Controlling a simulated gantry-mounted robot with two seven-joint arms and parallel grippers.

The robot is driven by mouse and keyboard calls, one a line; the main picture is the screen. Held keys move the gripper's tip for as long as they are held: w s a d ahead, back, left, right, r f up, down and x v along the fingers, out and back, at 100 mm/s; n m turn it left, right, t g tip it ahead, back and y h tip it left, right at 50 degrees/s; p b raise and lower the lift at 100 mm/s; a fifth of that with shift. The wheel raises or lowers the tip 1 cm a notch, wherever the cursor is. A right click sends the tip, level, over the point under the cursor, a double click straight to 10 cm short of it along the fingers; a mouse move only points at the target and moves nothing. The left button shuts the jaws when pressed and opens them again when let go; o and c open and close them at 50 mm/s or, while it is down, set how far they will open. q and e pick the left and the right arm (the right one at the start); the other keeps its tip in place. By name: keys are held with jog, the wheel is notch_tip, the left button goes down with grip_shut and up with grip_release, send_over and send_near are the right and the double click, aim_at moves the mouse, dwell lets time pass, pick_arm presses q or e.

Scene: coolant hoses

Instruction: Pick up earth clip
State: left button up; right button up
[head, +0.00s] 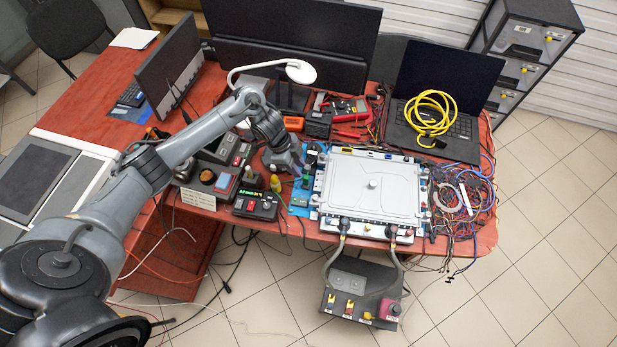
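My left gripper (290,166) is above the table at the left edge of a blue mat (299,210), pointing down. Its fingers are small and dark here, and I cannot tell whether they are open or shut. I cannot make out the earth clip with certainty. A small green item (305,181) lies on the blue mat just right of and below the gripper, and it may be the clip. A yellow-topped item (275,183) stands just left of and below the gripper. My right gripper is not in view.
A large grey-white lidded unit (370,188) stands right of the mat, with hoses running down to a dark box (361,290). Control boxes (255,205) crowd the left. A tangle of wires (465,200) and a laptop with yellow cable (430,112) are at right.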

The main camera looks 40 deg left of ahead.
aim_at(306, 179)
pick_arm(q)
jog(key=shift+d+f, duration=0.3)
jog(key=shift+f, duration=0.35)
jog(key=shift+w+d+f, duration=0.2)
jog(key=shift+w+f, duration=0.05)
jog(key=shift+f, duration=0.35)
jog(key=shift+b+x, duration=0.65)
jog(key=shift+x, duration=1.8)
jog(key=shift+c, duration=0.3)
grip_shut()
